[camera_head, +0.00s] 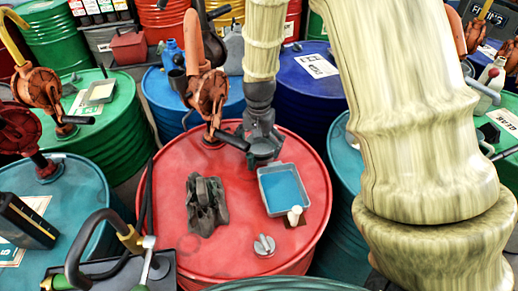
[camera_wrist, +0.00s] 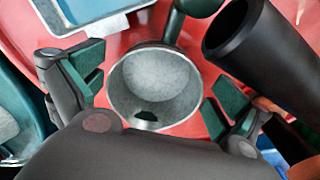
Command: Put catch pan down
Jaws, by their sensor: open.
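A grey round pan (camera_wrist: 128,75) with a thin bright rim sits between my fingers in the wrist view, over the red drum top (camera_wrist: 205,125). My gripper (camera_wrist: 158,92) is open, with one green-padded finger on each side of the pan, apart from its wall. In the head view my gripper (camera_head: 262,132) is low over the red drum (camera_head: 170,235), behind a shallow tray (camera_head: 283,188) with blue inside. My gripper mostly hides the round pan there. Whether the pan fully rests on the drum is hard to tell.
A rust-coloured hand pump (camera_head: 206,95) stands on the drum, its dark spout (camera_head: 232,138) close to my gripper. The spout looms beside the pan in the wrist view (camera_wrist: 245,40). A dark rag (camera_head: 207,203), a white bottle (camera_head: 295,215) and a grey cap (camera_head: 264,244) lie nearby.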

